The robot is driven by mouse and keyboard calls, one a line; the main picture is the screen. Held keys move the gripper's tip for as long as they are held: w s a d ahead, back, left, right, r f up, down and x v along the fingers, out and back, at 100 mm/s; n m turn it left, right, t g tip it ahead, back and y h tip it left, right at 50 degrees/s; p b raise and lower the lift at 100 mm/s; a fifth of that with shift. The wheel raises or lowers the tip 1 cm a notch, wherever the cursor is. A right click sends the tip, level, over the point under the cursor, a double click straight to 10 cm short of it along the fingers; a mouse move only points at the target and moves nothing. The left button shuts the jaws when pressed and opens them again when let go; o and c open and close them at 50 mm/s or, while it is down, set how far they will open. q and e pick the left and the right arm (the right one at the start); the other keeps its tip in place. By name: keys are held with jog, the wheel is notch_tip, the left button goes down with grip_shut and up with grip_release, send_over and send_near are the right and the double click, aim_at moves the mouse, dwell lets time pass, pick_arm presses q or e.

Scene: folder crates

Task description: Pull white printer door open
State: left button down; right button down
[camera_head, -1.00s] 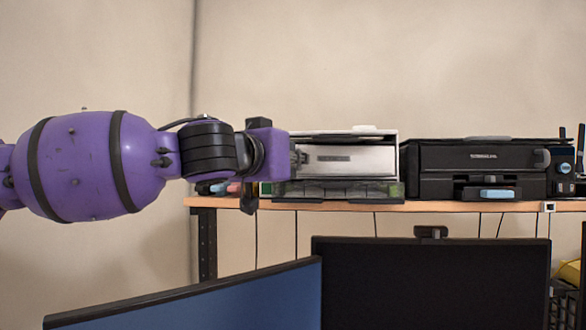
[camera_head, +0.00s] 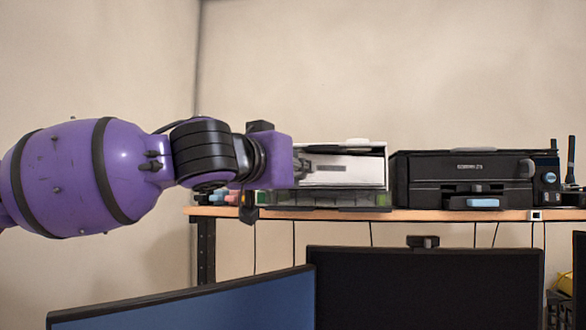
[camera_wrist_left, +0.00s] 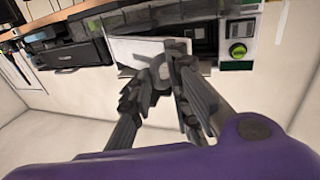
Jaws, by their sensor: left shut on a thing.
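The white printer (camera_head: 352,141) stands on the wooden shelf, left of a black printer. Its white door (camera_head: 352,172) is tilted partly out, with a dark gap above its top edge. In the left wrist view the white door (camera_wrist_left: 135,52) shows as a pale panel in front of the dark printer opening. My left gripper (camera_wrist_left: 167,72) is shut on the door's edge in that view. In the head view my left gripper (camera_head: 306,166) reaches the door from the left; its wrist hides the printer's left side. My right gripper is not in view.
The black printer (camera_head: 465,175) stands close on the right. The shelf edge (camera_head: 420,215) runs below both printers. Two dark monitors, one at left (camera_head: 190,305) and one at centre (camera_head: 425,285), stand below and in front of the shelf. The wall above is clear.

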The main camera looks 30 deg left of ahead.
pick_arm(q)
jog(key=shift+d+r, duration=0.25)
jog(key=c, duration=2)
grip_release()
jog(key=shift+o, duration=0.9)
jog(key=shift+w+d, duration=0.15)
jog(key=s, duration=1.2)
jog(key=shift+d+f, duration=0.2)
jog(key=shift+d, duration=0.2)
jog(key=shift+w, duration=0.1)
